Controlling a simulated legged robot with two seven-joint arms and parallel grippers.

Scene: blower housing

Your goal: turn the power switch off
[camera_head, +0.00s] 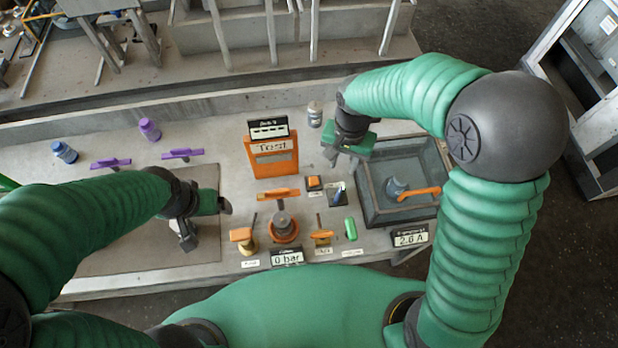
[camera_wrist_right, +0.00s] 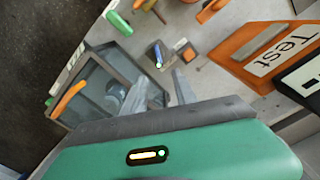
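A small dark plate with a blue lever and a pale tip (camera_head: 338,193), which looks like the power switch, sits on the bench left of the glass-topped box. It also shows in the right wrist view (camera_wrist_right: 157,55), just beyond my fingers. No label on it is readable. My right gripper (camera_head: 343,162) is above and behind this switch, apart from it. In the right wrist view the two fingers (camera_wrist_right: 163,87) are spread with nothing between them. My left gripper (camera_head: 190,236) hangs over the dark mat at the left; its finger gap is unclear.
An orange button (camera_head: 314,183) is beside the switch. An orange Test frame (camera_head: 272,158) stands behind. The glass-topped box (camera_head: 420,165) with an orange handle (camera_head: 419,193) is right. A green cylinder (camera_head: 350,229) and an orange-handled valve (camera_head: 283,222) are in front.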

